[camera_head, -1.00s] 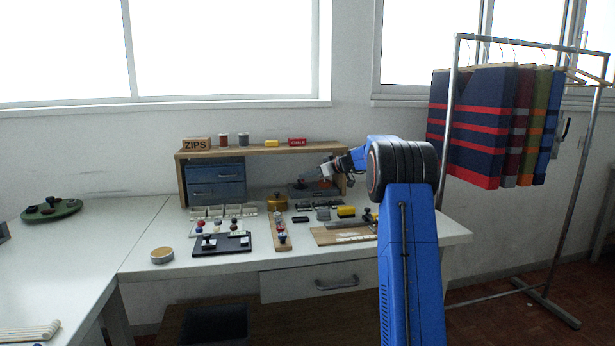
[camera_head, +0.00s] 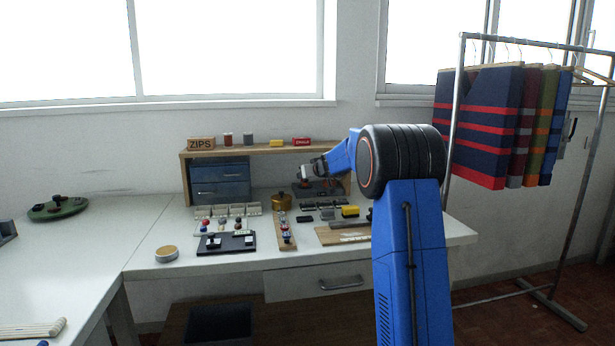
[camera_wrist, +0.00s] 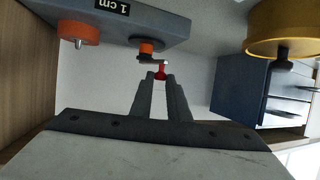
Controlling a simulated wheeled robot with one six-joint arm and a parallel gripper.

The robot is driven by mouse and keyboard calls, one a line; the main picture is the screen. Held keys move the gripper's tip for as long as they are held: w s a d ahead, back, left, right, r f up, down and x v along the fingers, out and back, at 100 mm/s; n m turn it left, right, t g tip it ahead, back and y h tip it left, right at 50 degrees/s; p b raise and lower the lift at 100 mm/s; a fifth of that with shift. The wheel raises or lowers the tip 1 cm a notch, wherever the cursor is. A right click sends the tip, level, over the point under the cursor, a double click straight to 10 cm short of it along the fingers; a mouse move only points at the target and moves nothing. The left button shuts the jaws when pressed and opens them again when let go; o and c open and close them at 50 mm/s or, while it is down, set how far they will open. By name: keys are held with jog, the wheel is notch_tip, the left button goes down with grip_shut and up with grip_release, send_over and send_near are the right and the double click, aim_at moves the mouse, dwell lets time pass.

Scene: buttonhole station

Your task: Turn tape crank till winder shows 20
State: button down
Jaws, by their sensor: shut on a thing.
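The tape winder is a dark grey block (camera_wrist: 175,22) with a "1 cm" label, an orange disc (camera_wrist: 78,32) and a small orange hub (camera_wrist: 150,46). A short metal crank arm (camera_wrist: 152,60) with a red knob (camera_wrist: 161,73) comes off the hub. My gripper (camera_wrist: 160,82) is shut on the red knob. In the head view the winder (camera_head: 322,189) stands at the back of the table under the shelf's right end, with my gripper (camera_head: 306,172) at it. No reading of 20 or other counter is legible.
A brass round pot (camera_head: 282,201) stands left of the winder; it also shows in the wrist view (camera_wrist: 285,28). Blue drawers (camera_head: 219,180) sit under the wooden shelf (camera_head: 255,148). Trays and small parts cover the table front. A garment rack (camera_head: 459,110) stands right.

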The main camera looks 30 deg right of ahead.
jog(key=shift+w+a+m+h, duration=0.2)
jog(key=shift+a+m+h, duration=0.15)
jog(key=shift+m+h, duration=0.3)
jog(key=shift+w+a+m+h, duration=0.15)
jog(key=shift+m+h, duration=0.3)
jog(key=shift+h, duration=0.2)
jog(key=c, duration=1.8)
grip_release()
jog(key=shift+o, duration=0.2)
jog(key=v, duration=1.7)
jog(key=shift+r, duration=0.3)
